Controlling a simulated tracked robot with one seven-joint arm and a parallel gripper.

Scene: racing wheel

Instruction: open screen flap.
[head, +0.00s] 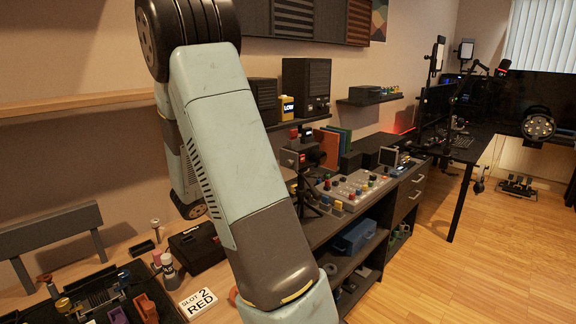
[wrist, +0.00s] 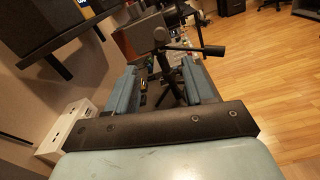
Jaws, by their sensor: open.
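A small camera (wrist: 143,36) on a black tripod with a pan handle (wrist: 208,50) stands just ahead of my gripper in the wrist view. In the head view the camera and tripod (head: 304,186) are partly behind my arm. I cannot make out the screen flap for certain; it may be a side face of the camera body. My gripper (wrist: 163,78) has its two blue-grey fingers apart, with the tripod showing between and beyond them. Nothing is held between them. In the head view my arm reaches down to the bottom edge and the fingers do not show.
A console with knobs (head: 352,188) and a small monitor (head: 388,157) stand right of the tripod. A workbench with tools (head: 110,290) is at left. Open wooden floor (head: 480,265) lies right.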

